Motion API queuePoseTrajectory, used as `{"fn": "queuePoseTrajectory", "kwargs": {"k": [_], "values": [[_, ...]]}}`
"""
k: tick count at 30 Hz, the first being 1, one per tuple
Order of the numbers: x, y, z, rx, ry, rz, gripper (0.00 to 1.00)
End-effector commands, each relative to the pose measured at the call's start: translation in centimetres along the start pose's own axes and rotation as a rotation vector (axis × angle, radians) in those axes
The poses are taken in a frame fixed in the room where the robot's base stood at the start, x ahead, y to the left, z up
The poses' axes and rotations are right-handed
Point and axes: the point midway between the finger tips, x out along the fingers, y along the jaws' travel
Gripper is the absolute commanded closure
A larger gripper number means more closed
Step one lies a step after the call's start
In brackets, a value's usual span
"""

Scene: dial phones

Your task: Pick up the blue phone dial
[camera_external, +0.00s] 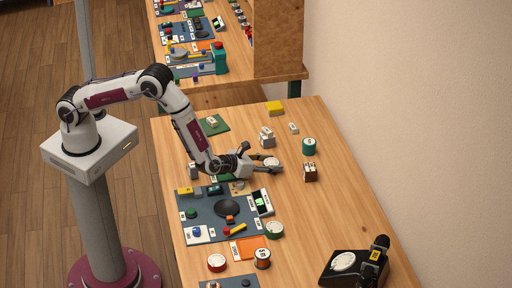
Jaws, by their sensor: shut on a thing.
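My gripper (273,166) is over the middle of the table, its fingers pointing right. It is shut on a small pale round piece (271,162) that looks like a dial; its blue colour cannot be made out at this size. Part of the piece is hidden by the fingers. I cannot tell whether it touches the table. A black phone (328,271) with a white dial (343,262) stands at the front right, apart from my gripper.
A dark board (185,213) with several small parts lies in front. The wall borders the table's right. The table's right middle (345,215) is clear.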

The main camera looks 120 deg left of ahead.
Motion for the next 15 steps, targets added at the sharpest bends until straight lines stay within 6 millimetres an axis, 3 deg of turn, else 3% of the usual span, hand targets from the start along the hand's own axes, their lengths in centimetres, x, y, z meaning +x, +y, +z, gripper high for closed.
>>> {"fn": "queuePoseTrajectory", "kwargs": {"k": [8, 15], "values": [[-0.1, 0.0, 0.3, -0.001, -0.001, 0.0, 0.85], [-0.6, 0.0, 1.7, -0.003, -0.002, 0.0, 0.85]]}}
